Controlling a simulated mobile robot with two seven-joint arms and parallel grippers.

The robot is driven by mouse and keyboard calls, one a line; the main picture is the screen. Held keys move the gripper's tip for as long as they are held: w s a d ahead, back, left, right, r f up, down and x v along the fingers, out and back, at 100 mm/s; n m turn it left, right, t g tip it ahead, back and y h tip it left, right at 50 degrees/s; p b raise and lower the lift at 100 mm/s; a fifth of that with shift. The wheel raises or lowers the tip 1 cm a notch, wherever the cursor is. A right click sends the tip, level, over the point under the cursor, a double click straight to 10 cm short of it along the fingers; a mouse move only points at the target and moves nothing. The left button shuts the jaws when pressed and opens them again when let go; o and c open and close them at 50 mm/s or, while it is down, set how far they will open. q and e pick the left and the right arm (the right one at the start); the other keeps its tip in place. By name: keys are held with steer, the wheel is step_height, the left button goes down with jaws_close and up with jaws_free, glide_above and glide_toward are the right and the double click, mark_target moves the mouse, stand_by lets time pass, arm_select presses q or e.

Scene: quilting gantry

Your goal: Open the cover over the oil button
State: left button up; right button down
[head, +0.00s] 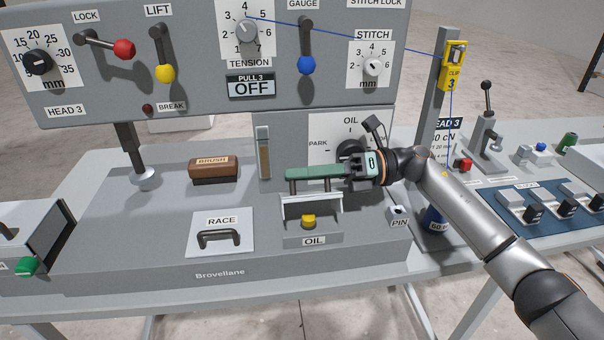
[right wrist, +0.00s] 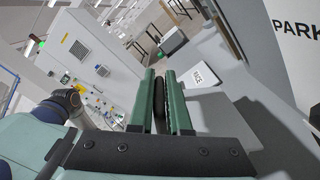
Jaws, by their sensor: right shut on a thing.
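The cover (head: 312,201) over the oil button is a pale plate with a black handle. It is raised, and the yellow oil button (head: 308,221) shows below it, behind the OIL label (head: 313,240). My right gripper (head: 290,173) reaches in from the right with its green fingers along the top of the cover. The fingers hide most of the handle; two dark posts show below them. In the right wrist view the black handle (right wrist: 159,108) lies between the two green fingers (right wrist: 160,76), which are shut on it. My left gripper is not in view.
A brush (head: 213,169) and the RACE plate (head: 203,243) with its handle lie left of the cover. A PIN block (head: 398,215) stands close on the right. The OIL/PARK dial (head: 350,149) is just behind my gripper. The control panel (head: 200,105) overhangs the back.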

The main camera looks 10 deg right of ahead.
steer(key=shift+r, duration=0.1)
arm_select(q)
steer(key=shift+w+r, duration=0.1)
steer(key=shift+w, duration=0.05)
arm_select(e)
steer(key=c, duration=0.9)
jaws_free()
steer(key=shift+d, duration=0.1)
arm_select(q)
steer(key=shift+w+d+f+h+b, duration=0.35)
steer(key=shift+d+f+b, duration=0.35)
steer(key=shift+b, duration=0.55)
arm_select(e)
steer(key=shift+d, duration=6.2)
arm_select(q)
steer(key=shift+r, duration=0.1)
